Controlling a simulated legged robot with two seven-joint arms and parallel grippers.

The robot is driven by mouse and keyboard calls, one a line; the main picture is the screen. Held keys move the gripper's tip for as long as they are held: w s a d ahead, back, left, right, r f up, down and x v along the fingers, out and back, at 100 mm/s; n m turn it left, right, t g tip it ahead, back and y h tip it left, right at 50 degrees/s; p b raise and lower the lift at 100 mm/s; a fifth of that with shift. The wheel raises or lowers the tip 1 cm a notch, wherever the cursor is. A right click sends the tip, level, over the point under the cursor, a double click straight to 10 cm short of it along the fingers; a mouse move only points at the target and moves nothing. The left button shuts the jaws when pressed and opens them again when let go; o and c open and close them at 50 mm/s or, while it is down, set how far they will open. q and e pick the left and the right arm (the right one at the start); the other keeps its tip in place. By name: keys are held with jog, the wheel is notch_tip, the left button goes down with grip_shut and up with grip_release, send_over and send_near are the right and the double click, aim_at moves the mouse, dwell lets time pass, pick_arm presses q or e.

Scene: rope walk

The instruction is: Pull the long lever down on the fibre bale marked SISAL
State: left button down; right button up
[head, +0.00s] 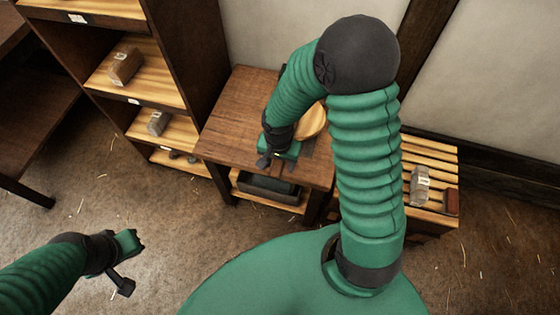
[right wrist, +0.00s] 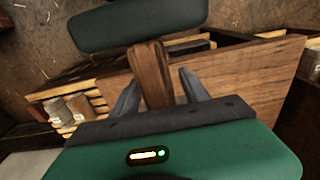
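My right gripper (right wrist: 158,75) has its two fingers apart, on either side of a brown wooden bar (right wrist: 151,70). A gap shows at the right finger; whether the left finger touches the bar is unclear. In the head view my right gripper (head: 287,153) is over the front part of a wooden table (head: 232,128), its fingers not clear. A pale round wooden thing (head: 313,122) on the table is half hidden by my right arm. No SISAL marking or bale can be made out. My left gripper (head: 141,240) hangs over bare floor at the lower left, its fingers too small to judge.
A shelf unit (head: 206,65) with several small wrapped blocks stands left of the table. A dark tray (head: 268,188) sits on the table's lower shelf. A slatted bench (head: 433,158) with a clear jar (head: 419,186) stands at the right.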

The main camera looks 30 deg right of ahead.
jog(key=shift+r, duration=0.1)
notch_tip(320, 180, up, 17)
jog(key=p, duration=0.4)
jog(key=shift+s+a+p, duration=0.2)
jog(key=shift+a+p, duration=0.15)
jog(key=shift+a, duration=0.05)
